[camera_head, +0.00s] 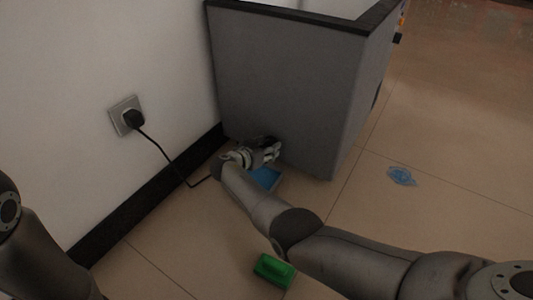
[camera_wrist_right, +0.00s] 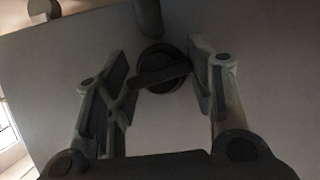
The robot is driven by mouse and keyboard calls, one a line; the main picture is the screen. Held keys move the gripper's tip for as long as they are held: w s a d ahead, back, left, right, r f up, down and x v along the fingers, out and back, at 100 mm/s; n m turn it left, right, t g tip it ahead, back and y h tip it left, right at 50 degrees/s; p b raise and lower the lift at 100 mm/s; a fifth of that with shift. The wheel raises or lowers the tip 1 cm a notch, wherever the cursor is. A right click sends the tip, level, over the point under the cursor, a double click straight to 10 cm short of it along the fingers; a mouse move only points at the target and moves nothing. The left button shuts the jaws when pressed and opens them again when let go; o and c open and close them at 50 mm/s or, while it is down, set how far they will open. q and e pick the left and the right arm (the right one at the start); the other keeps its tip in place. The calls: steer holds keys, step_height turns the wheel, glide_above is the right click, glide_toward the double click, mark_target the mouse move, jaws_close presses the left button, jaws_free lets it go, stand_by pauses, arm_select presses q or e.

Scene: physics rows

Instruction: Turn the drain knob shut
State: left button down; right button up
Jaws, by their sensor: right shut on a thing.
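The drain knob (camera_wrist_right: 163,72) shows in the right wrist view as a dark round disc with a bar across it, on the flat side of the grey cabinet (camera_head: 285,85). The bar lies nearly level, its right end a little higher. My right gripper (camera_wrist_right: 160,78) has one finger on each side of the knob and is shut on it. In the head view my right gripper (camera_head: 262,153) is low against the cabinet and hides the knob. My left arm shows at the left edge of the head view, but its gripper is out of view.
A blue tray (camera_head: 265,178) lies on the floor below my right gripper. A black plug (camera_head: 133,119) sits in a wall socket, its cable running down toward the cabinet. A green object (camera_head: 273,270) lies near my right arm. A flat blue thing (camera_head: 401,175) lies on open floor.

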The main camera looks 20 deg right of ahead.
stand_by(0.4)
steer(key=o, duration=0.7)
steer(key=shift+r, duration=0.15)
step_height(320, 180, up, 10)
steer(key=shift+f, duration=0.15)
